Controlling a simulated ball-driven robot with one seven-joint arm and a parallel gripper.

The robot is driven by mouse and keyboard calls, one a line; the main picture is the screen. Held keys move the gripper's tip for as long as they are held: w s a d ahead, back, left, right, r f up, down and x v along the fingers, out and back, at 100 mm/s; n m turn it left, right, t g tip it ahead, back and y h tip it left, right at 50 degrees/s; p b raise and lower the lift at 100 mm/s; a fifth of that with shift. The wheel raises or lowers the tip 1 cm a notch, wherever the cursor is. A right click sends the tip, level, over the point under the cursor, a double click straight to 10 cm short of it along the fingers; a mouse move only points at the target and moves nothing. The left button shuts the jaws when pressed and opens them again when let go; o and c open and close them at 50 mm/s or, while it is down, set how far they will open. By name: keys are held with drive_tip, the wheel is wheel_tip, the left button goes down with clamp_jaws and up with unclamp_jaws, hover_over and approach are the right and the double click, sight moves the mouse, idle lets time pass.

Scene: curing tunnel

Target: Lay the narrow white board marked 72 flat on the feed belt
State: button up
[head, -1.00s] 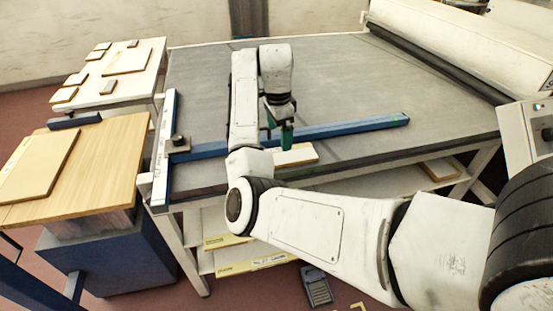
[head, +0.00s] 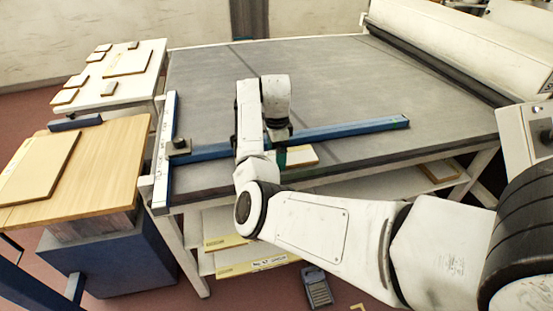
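A small pale board (head: 303,154) lies at the front edge of the grey feed belt (head: 330,85), just in front of the blue bar. Its left part is hidden behind my arm, and no number on it can be read. My gripper (head: 280,158) is low at the board's left end, mostly hidden by my own wrist. Only a bit of green finger shows, so I cannot tell whether it is open or shut, or touching the board.
A blue bar (head: 350,128) crosses the belt, joined to a white-and-blue rail (head: 164,150) at the left edge. Several boards lie on the white table (head: 118,92). A larger board (head: 40,165) is on the wooden table (head: 110,160). The belt behind the bar is clear.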

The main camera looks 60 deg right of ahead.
drive_tip(key=shift+f, duration=0.75)
drive_tip(key=shift+c, duration=0.3)
drive_tip(key=c, duration=1)
drive_tip(key=shift+o, duration=0.2)
